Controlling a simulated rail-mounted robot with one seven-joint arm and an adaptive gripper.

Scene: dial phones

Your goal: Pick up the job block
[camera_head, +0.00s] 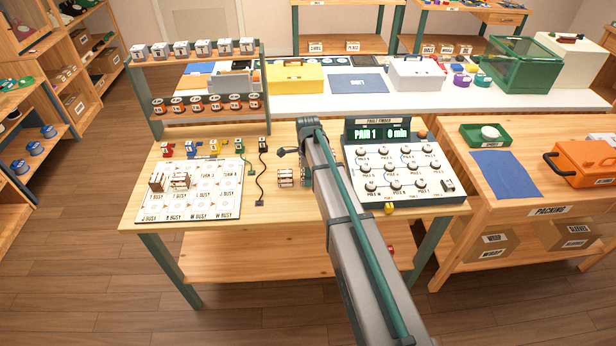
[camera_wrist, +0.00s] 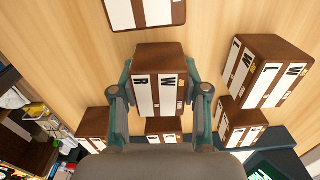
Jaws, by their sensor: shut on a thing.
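In the wrist view, my gripper (camera_wrist: 158,76) has its two teal fingers on either side of a brown job block (camera_wrist: 160,58) with white label strips and dark letters, one of them an R. The fingers are shut on it. Wood surface shows around it, but I cannot tell whether the block is lifted. In the head view, a brown and white block (camera_head: 286,177) shows just left of my arm, which hides most of my gripper there. I cannot tell if this is the held block.
Other similar blocks (camera_wrist: 266,70) surround the held one in the wrist view. In the head view, blocks (camera_head: 180,181) stand on the white grid board (camera_head: 205,203) at left. A dial panel (camera_head: 375,165) stands right of my arm.

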